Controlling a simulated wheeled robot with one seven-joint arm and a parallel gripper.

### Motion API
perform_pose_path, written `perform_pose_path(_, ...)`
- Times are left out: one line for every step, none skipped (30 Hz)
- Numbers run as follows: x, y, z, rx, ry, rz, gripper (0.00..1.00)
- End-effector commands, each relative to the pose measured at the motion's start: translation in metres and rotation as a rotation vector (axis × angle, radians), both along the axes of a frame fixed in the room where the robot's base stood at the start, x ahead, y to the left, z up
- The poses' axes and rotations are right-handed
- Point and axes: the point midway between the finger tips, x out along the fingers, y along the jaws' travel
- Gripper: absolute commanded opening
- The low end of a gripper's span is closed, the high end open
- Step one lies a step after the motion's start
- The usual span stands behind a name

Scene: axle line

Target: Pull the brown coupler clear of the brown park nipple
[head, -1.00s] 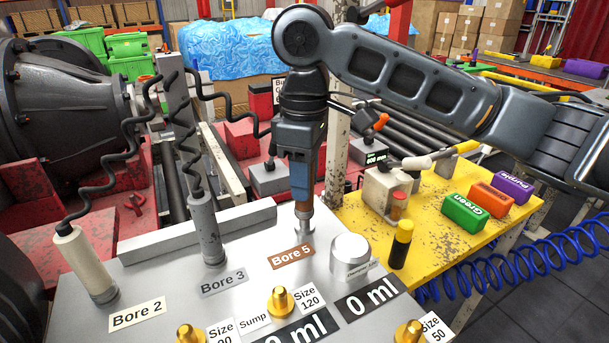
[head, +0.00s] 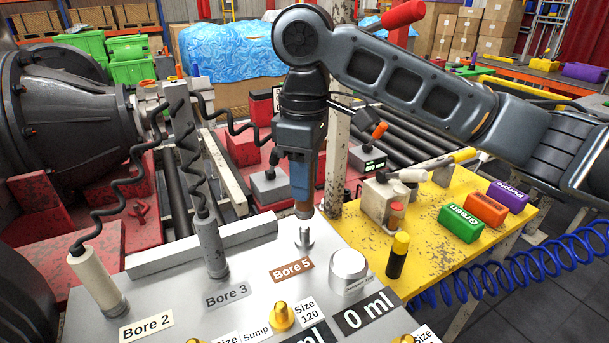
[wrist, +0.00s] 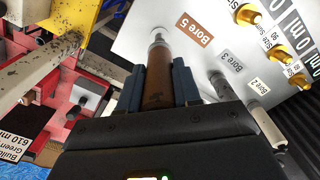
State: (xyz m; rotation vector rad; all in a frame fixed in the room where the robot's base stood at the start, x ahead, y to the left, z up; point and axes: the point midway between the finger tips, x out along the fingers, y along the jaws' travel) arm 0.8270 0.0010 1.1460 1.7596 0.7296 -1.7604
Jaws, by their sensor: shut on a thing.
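My gripper (head: 302,182) is shut on the brown coupler (head: 303,209), its blue fingers on either side of it. The coupler is upright, and its brown lower end shows below the fingers. The metal park nipple (head: 304,238) stands on the grey plate behind the brown Bore 5 label (head: 292,270), directly under the coupler. The coupler's lower end is at the nipple's top; whether a thin gap lies between them I cannot tell. In the wrist view the brown coupler (wrist: 157,78) lies between the blue fingers, its tip pointing at the plate by the Bore 5 label.
A grey coupler (head: 210,248) at Bore 3 and a pale coupler (head: 97,283) at Bore 2 stand left with coiled black hoses. A silver cylinder (head: 348,268) stands close right. A yellow table (head: 430,220) with coloured blocks lies beyond. Brass fittings are in front.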

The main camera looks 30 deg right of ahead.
Motion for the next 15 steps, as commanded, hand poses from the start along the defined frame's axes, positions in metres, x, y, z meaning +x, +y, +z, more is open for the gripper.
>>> perform_pose_path(0.0001, 0.0001, 0.0015, 0.0, 0.0, 0.0, 0.0)
perform_pose_path(0.0, 0.0, 0.0013, 0.0, 0.0, 0.0, 0.0)
perform_pose_path(0.0, 0.0, 0.0011, 0.0, 0.0, 0.0, 0.0)
perform_pose_path(0.0, 0.0, 0.0009, 0.0, 0.0, 0.0, 0.0)
perform_pose_path(0.0, 0.0, 0.0008, 0.0, 0.0, 0.0, 0.0)
perform_pose_path(0.0, 0.0, 0.0008, 0.0, 0.0, 0.0, 0.0)
perform_pose_path(0.0, 0.0, 0.0008, 0.0, 0.0, 0.0, 0.0)
perform_pose_path(0.0, 0.0, 0.0008, 0.0, 0.0, 0.0, 0.0)
perform_pose_path(0.0, 0.0, 0.001, 0.0, 0.0, 0.0, 0.0)
perform_pose_path(0.0, 0.0, 0.0014, 0.0, 0.0, 0.0, 0.0)
perform_pose_path(0.0001, 0.0001, 0.0019, 0.0, 0.0, 0.0, 0.0)
perform_pose_path(0.0001, 0.0, 0.0031, 0.0, 0.0, 0.0, 0.0)
perform_pose_path(0.0001, 0.0, 0.0042, 0.0, 0.0, 0.0, 0.0)
perform_pose_path(0.0001, 0.0, 0.0055, -0.001, -0.001, 0.0, 0.0)
perform_pose_path(0.0001, 0.0, 0.0075, -0.001, -0.001, 0.0, 0.0)
